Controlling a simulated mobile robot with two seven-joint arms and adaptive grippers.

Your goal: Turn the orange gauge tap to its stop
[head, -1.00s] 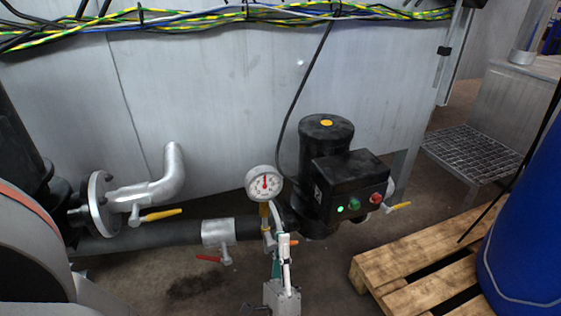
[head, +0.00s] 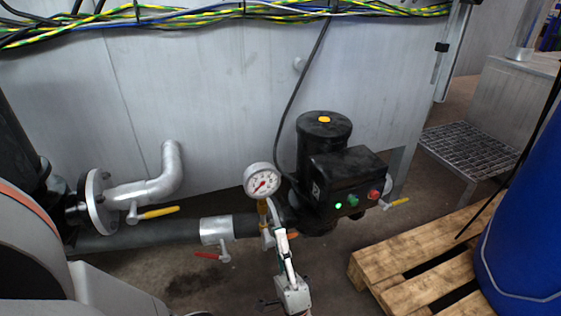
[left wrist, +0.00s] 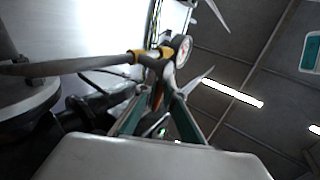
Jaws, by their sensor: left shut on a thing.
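The round white pressure gauge (head: 262,180) stands on a brass stem in front of the black pump; its red needle points to the lower left. Below it, the orange tap (head: 292,235) shows only as a small bit beside my fingers in the head view. My left gripper (head: 276,237) reaches up from below, tilted to the left, and is shut on the tap. In the left wrist view, the orange tap (left wrist: 157,97) lies between the fingertips, with the gauge (left wrist: 183,48) just beyond. The fingers hide most of the tap. My right gripper is not in view.
The black pump (head: 340,178) with lit buttons is close on the right. A red-handled valve (head: 208,255) and a yellow-handled valve (head: 160,213) sit on pipes to the left. A wooden pallet (head: 420,255) and a blue barrel (head: 525,220) stand at the right.

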